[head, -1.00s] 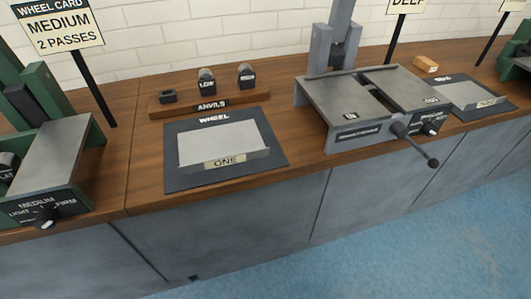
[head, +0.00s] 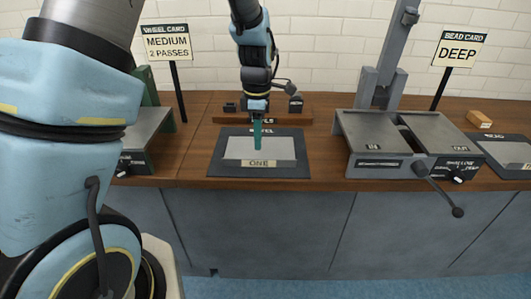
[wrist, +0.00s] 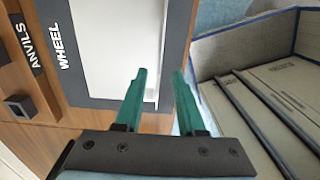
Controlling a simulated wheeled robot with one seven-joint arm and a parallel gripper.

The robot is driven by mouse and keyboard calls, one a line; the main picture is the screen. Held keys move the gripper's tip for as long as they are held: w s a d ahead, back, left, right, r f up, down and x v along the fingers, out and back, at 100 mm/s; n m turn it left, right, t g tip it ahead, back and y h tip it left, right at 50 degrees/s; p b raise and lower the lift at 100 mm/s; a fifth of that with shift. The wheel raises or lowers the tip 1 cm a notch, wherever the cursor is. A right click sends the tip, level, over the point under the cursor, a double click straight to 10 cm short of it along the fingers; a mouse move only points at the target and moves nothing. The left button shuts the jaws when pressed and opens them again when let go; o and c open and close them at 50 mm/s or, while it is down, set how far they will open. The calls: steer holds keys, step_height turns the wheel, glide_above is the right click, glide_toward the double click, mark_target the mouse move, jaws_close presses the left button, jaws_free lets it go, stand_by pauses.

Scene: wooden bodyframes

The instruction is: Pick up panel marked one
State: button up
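The panel marked ONE (head: 240,149) is a pale grey sheet with a raised front lip carrying the label. It lies on the dark mat marked WHEEL (head: 219,160) on the wooden bench. My gripper (head: 257,147) points down in front of the panel's middle in the head view, with its teal fingers lined up. In the wrist view my gripper (wrist: 159,72) is open, with a gap between the fingertips and nothing held. The panel (wrist: 115,50) shows behind the left finger there. Whether the fingers touch the panel cannot be told.
The anvil rack (head: 291,117) stands behind the mat, partly hidden by my arm. A grey bead machine (head: 368,130) with a handle is to the right. A green-framed machine (head: 149,130) is at left. A blue-rimmed box (wrist: 235,45) with dark strips shows in the wrist view.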

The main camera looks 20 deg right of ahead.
mark_target(259, 154)
steer(key=shift+s+f+p, duration=0.1)
steer(key=shift+f+p, duration=1)
steer(key=shift+f, duration=2.15)
jaws_close()
